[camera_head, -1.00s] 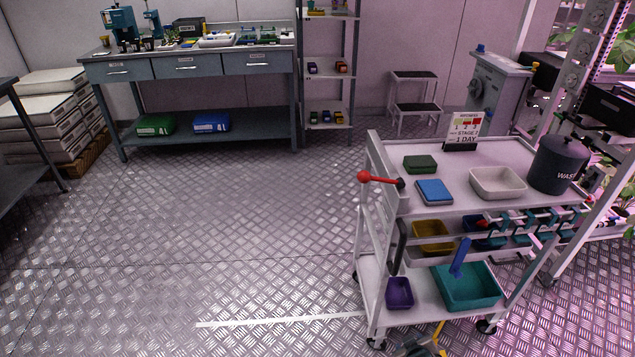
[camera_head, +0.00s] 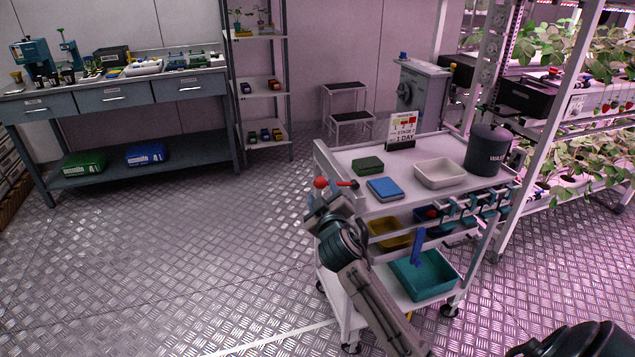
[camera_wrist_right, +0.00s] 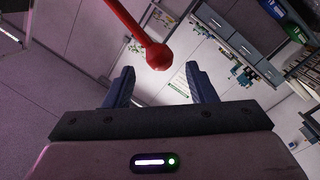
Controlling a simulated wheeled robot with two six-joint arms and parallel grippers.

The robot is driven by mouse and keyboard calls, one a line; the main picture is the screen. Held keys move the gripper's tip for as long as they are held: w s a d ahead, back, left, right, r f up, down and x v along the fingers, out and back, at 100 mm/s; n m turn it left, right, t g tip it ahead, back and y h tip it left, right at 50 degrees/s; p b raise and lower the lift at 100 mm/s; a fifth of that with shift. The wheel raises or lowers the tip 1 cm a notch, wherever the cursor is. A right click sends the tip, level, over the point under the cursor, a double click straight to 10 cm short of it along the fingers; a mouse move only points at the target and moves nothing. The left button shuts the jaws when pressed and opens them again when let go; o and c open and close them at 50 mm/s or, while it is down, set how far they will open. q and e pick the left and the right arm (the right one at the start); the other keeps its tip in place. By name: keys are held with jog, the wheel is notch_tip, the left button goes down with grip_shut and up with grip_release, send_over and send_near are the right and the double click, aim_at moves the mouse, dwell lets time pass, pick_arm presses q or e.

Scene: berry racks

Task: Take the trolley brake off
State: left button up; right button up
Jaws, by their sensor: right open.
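The white trolley (camera_head: 340,157) stands at centre right. Its brake lever, a red rod with a red ball knob (camera_head: 320,183), sticks out at the trolley's left end. My right gripper (camera_head: 318,200) is at that end, just below the knob in the head view. In the right wrist view the knob (camera_wrist_right: 159,57) lies ahead of my open right gripper (camera_wrist_right: 160,88), roughly in line with the gap between the two fingers. The fingers are apart and nothing is between them. My left gripper does not show.
On the trolley top are a green block (camera_head: 368,165), a blue box (camera_head: 384,189), a white tray (camera_head: 440,173), a sign (camera_head: 402,131) and a dark waste bin (camera_head: 488,150). A plant rack stands at right. The floor at left is clear.

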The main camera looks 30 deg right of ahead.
aim_at(320, 186)
jog(key=x, duration=0.5)
jog(key=shift+w+d, duration=0.1)
jog(key=shift+w, duration=0.1)
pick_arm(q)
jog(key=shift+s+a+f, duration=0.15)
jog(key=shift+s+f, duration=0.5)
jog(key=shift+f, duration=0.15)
pick_arm(e)
grip_shut()
